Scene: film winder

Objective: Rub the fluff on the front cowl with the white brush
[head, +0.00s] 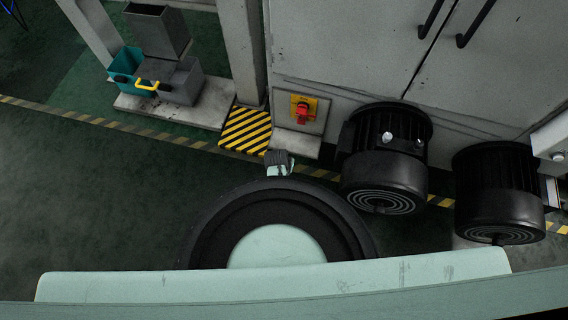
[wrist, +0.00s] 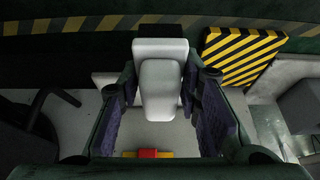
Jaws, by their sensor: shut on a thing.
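My gripper (wrist: 160,78) has its two dark, purple-padded fingers on either side of a pale white block in the wrist view. This looks like the white brush (wrist: 160,90), and the gripper is shut on it. Its bristles cannot be made out. In the head view my gripper (head: 279,162) seems to be the small dark and pale shape beyond the large black disc, though little of it shows. I cannot pick out the front cowl or any fluff for certain in either view.
A red and yellow stop switch (head: 303,108) is on the grey cabinet (head: 345,45). Two black motors (head: 385,160) (head: 498,195) stand at the right. A striped yellow-black pad (head: 246,130) and bins (head: 180,80) lie at the left. The green floor (head: 90,200) is clear.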

